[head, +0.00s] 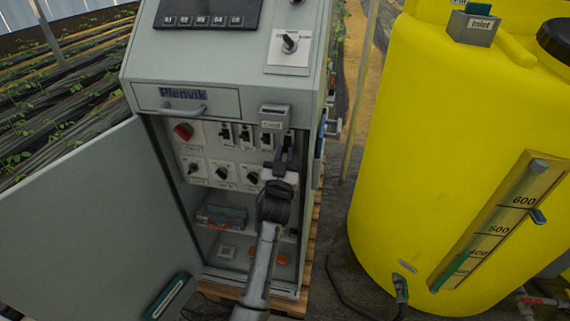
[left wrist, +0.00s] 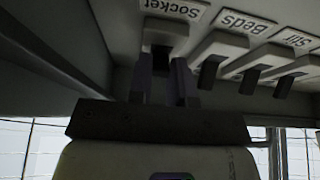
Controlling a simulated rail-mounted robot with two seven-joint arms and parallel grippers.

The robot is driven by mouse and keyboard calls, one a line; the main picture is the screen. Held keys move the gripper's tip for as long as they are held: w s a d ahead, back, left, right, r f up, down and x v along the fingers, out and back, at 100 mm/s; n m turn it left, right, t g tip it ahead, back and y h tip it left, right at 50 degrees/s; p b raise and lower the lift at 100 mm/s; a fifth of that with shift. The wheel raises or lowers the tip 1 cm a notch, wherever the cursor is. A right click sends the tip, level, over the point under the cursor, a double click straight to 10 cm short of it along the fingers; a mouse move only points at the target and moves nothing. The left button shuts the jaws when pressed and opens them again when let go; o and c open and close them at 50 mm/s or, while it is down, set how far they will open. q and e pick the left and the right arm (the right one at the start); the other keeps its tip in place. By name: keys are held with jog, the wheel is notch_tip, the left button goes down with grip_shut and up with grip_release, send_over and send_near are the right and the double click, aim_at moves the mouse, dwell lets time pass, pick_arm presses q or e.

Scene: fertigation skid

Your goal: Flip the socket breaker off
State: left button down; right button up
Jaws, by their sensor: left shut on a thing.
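The socket breaker (left wrist: 163,48) is the one under the "Socket" label in the left wrist view, at the end of a row of breakers. My left gripper (left wrist: 162,78) has its two dark fingers on either side of its toggle and is shut on it. In the head view my left gripper (head: 284,152) reaches up into the open cabinet (head: 225,65), at the right end of the breaker row. The gripper hides the socket breaker there. Whether the toggle stands up or down is not clear. My right gripper is in neither view.
The neighbouring Beds breaker (left wrist: 209,70) and Stir breaker (left wrist: 250,78) sit close beside the fingers. A red rotary switch (head: 183,131) and several black knobs share the panel. The cabinet door (head: 95,220) stands open at left. A yellow tank (head: 420,130) stands at right.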

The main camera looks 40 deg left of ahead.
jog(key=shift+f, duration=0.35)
pick_arm(q)
jog(key=c, duration=1)
grip_release()
jog(key=shift+c, duration=0.2)
jog(key=shift+f, duration=0.1)
